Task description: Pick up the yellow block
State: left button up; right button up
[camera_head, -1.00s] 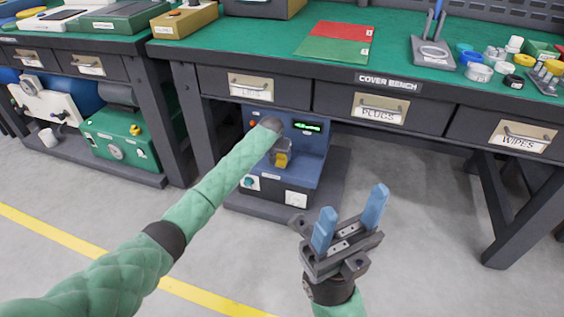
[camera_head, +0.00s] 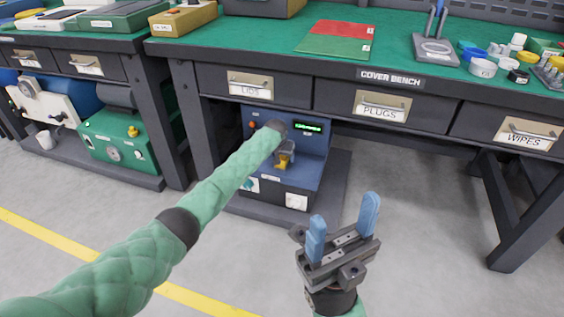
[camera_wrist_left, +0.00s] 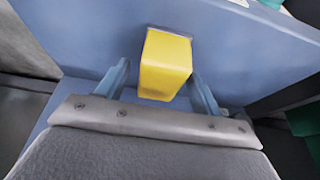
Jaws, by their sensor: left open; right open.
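The yellow block (camera_wrist_left: 165,66) shows large in the left wrist view, against the blue front of a machine. In the head view only a small part of it (camera_head: 283,160) shows past my left gripper (camera_head: 284,155). In the left wrist view my left gripper (camera_wrist_left: 163,88) is open, with one blue finger on each side of the block. I cannot tell whether the fingers touch it. My right gripper (camera_head: 343,232) is open and empty, held in front of the bench at lower right.
The blue machine (camera_head: 314,150) stands on a dark base (camera_head: 335,190) under the cover bench (camera_head: 270,42). The bench's drawers and legs frame the space around my left arm. A green machine (camera_head: 117,140) stands at left. The floor at right is clear.

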pick_arm(q)
jog(key=c, duration=1.3)
